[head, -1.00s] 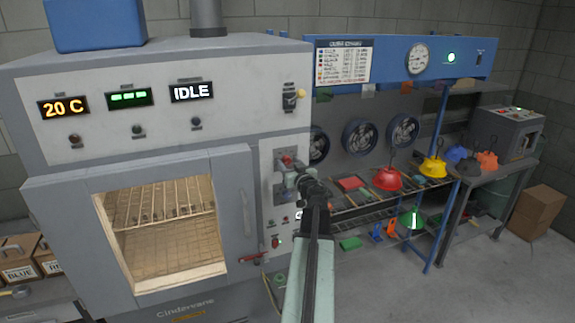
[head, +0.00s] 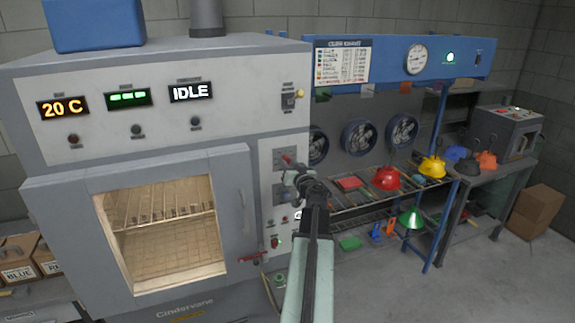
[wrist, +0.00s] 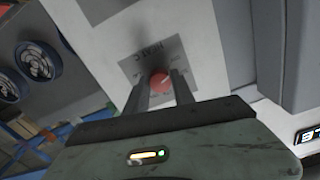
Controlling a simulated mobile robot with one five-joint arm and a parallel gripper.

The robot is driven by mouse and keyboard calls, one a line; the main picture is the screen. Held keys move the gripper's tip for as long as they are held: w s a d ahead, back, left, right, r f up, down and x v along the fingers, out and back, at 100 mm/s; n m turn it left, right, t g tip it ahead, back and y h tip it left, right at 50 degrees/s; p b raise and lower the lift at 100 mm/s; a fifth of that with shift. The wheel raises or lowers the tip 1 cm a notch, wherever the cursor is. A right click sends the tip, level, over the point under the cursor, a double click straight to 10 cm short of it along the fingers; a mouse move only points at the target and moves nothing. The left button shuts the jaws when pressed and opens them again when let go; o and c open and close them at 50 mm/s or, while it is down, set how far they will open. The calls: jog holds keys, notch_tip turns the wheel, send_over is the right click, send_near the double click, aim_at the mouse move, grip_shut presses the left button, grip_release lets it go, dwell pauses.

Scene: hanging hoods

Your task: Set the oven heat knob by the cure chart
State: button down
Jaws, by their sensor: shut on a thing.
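The oven (head: 150,140) is a grey cabinet with a window; its displays read 20 C (head: 63,108) and IDLE (head: 191,92). The red heat knob (wrist: 160,82) sits on a grey label plate on the oven's right panel, with a pale mark on its face. My gripper (wrist: 159,90) is shut on this knob, one finger on each side. In the head view my gripper (head: 293,168) hides most of the knob, so its setting cannot be read. The cure chart (head: 343,62) hangs on the blue beam; its rows are too small to read.
Red (head: 386,179) and yellow (head: 432,167) hoods hang along the rack at right, with a green one (head: 411,218) lower. A red-handled lever (head: 255,258) and small buttons lie below the knob. The floor at right (head: 470,285) is open.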

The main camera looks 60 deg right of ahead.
jog(key=m, duration=1.4)
jog(key=shift+r+m, duration=0.1)
jog(key=shift+m, duration=0.2)
jog(key=m, duration=1.4)
jog(key=shift+r, duration=0.1)
jog(key=m, duration=0.4)
jog(key=shift+m, duration=2.4)
